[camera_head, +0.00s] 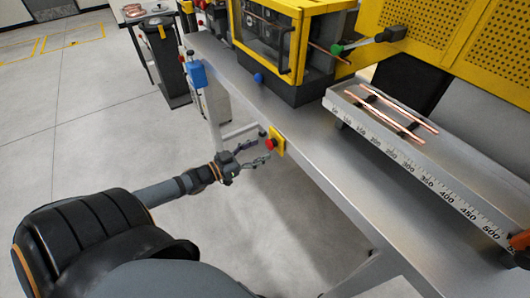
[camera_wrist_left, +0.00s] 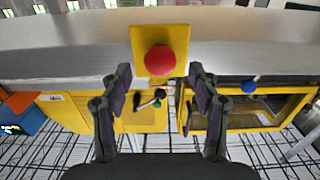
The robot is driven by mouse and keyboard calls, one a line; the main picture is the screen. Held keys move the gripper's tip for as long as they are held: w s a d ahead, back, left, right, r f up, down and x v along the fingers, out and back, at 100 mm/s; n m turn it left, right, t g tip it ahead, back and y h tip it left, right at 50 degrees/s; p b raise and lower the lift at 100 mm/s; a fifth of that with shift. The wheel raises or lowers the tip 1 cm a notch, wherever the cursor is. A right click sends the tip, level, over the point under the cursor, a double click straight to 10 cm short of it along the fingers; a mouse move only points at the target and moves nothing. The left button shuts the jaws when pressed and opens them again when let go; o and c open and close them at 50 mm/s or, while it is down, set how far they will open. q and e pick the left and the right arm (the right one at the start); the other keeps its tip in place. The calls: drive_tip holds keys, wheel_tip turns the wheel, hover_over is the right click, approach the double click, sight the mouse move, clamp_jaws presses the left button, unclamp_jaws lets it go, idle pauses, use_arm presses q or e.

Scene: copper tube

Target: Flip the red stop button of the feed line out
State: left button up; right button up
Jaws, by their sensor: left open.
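The red stop button (camera_head: 270,143) sits on a yellow plate (camera_head: 279,141) on the front edge of the grey bench. In the left wrist view the round red button (camera_wrist_left: 160,60) shows face-on, with its yellow plate (camera_wrist_left: 138,40) around it. My left gripper (camera_head: 257,152) is open and empty, just short of the button, with its fingers pointing toward it. In the left wrist view the fingertips of my left gripper (camera_wrist_left: 160,80) stand apart on either side of the button's lower part, and no contact can be made out. My right gripper is not in view.
The grey bench (camera_head: 315,140) carries a yellow-framed machine (camera_head: 285,45) and a ruled tray (camera_head: 400,150) with copper tubes (camera_head: 385,108). A blue box (camera_head: 197,73) hangs at the bench's far end.

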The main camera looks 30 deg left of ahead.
sight(267, 146)
use_arm(q)
drive_tip(key=b+x, duration=0.1)
drive_tip(key=x, duration=0.2)
drive_tip(key=shift+b, duration=0.35)
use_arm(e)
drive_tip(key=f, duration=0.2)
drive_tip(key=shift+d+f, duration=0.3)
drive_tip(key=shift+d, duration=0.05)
use_arm(q)
drive_tip(key=shift+c, duration=0.9)
clamp_jaws()
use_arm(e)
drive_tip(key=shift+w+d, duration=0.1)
